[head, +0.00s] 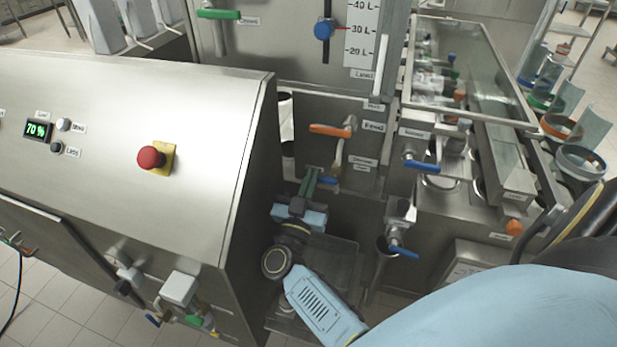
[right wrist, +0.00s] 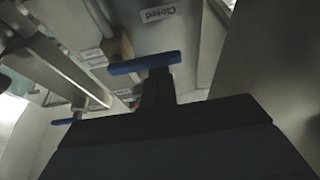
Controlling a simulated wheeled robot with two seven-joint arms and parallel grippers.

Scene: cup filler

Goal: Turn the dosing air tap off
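A small tap with a blue handle (head: 328,181) is on the steel panel beside the control cabinet, just below an orange-handled tap. My right gripper (head: 308,183) reaches up to it from below, its dark fingertips close beside the blue handle. In the right wrist view a blue handle (right wrist: 145,63) lies across the tip of my dark gripper (right wrist: 158,85), with a "Closed" label above it. I cannot tell whether the fingers touch or grip the handle, or how far apart they are. The labels here are too small to confirm which tap is the dosing air one. My left gripper is not in view.
An orange-handled tap (head: 330,130) sits just above. More blue-handled taps (head: 421,165) (head: 402,252) are to the right. The control cabinet (head: 130,130) with a red stop button (head: 151,157) closes off the left side. A glass-covered line (head: 470,60) runs at the right.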

